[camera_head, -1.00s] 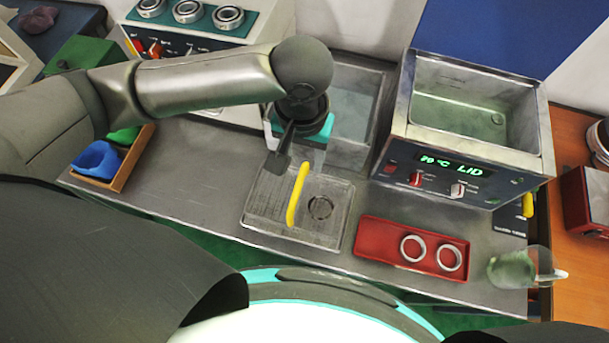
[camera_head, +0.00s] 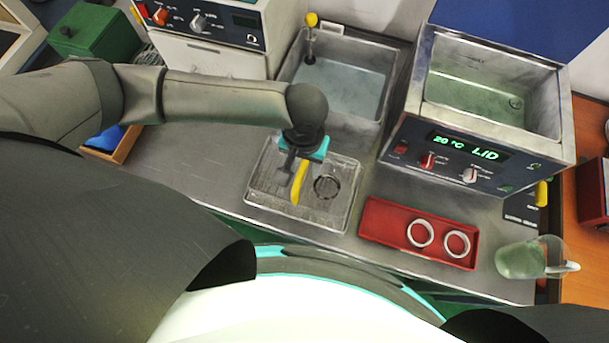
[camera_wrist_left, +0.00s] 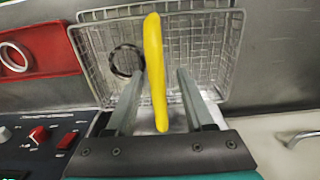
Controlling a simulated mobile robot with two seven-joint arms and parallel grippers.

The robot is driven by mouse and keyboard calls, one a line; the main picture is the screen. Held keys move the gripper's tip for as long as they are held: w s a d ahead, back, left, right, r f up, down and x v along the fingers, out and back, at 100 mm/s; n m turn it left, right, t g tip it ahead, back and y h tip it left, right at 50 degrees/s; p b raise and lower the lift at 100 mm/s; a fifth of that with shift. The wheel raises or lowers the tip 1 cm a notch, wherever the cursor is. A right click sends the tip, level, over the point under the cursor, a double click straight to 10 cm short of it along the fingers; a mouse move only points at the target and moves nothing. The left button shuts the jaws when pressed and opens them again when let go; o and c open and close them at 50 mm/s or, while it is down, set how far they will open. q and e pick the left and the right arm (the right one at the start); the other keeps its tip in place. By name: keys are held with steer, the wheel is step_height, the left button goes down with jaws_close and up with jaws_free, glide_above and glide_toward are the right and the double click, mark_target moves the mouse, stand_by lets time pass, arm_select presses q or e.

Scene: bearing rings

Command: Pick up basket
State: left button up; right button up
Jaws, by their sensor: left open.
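The wire-mesh basket (camera_head: 338,213) sits on the steel bench in front of the sink. A yellow handle (camera_head: 300,183) rises over it, and a dark ring (camera_head: 326,187) lies inside. In the left wrist view the basket (camera_wrist_left: 220,55), its yellow handle (camera_wrist_left: 154,60) and the ring (camera_wrist_left: 127,61) show clearly. My left gripper (camera_head: 292,178) is open over the basket at the handle. In the left wrist view its fingers (camera_wrist_left: 160,78) are apart, with the handle between them in the picture; I see no clear contact. My right gripper is out of view.
A red tray (camera_head: 385,220) with two metal rings stands right of the basket. A beaker (camera_head: 528,258) is at the bench's right end. A heated bath reading 20 °C (camera_head: 480,165) stands behind the tray. A water-filled sink (camera_head: 345,80) lies behind the basket.

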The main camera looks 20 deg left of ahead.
arm_select(q)
steer(key=shift+d+f, duration=0.1)
steer(key=shift+f, duration=0.65)
steer(key=shift+c, duration=0.3)
jaws_close()
stand_by(0.5)
